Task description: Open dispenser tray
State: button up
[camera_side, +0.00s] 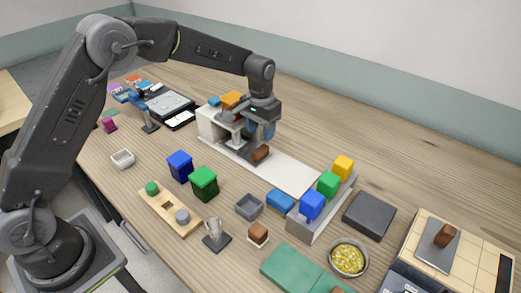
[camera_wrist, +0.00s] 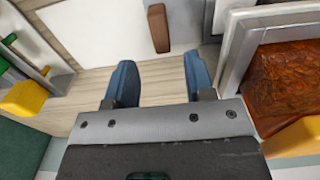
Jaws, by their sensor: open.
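The dispenser is a white box (camera_side: 212,122) at the back middle in the side view, with a long white plate (camera_side: 290,172) running from it to the right. A brown block like a handle (camera_side: 261,154) sits by the white plate; in the wrist view the brown block (camera_wrist: 158,28) stands against the white surface. My gripper (camera_wrist: 160,80) is open, its two blue fingers apart with nothing between them. The brown block lies ahead of the gap, apart from the fingers. In the side view my gripper is beside the dispenser, and its fingers are partly hidden.
In the wrist view a framed brown, glossy surface (camera_wrist: 295,85) is close on the right, and a yellow block (camera_wrist: 27,98) is at left. Blue, green and yellow cubes stand in a grey rack (camera_side: 318,222). A dark grey slab (camera_side: 369,216) lies right of it.

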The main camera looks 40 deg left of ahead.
aim_at(261, 149)
notch_tip(261, 149, down, 8)
jog(key=shift+r, duration=0.25)
jog(key=shift+c, duration=0.2)
grip_shut()
dwell(0.4)
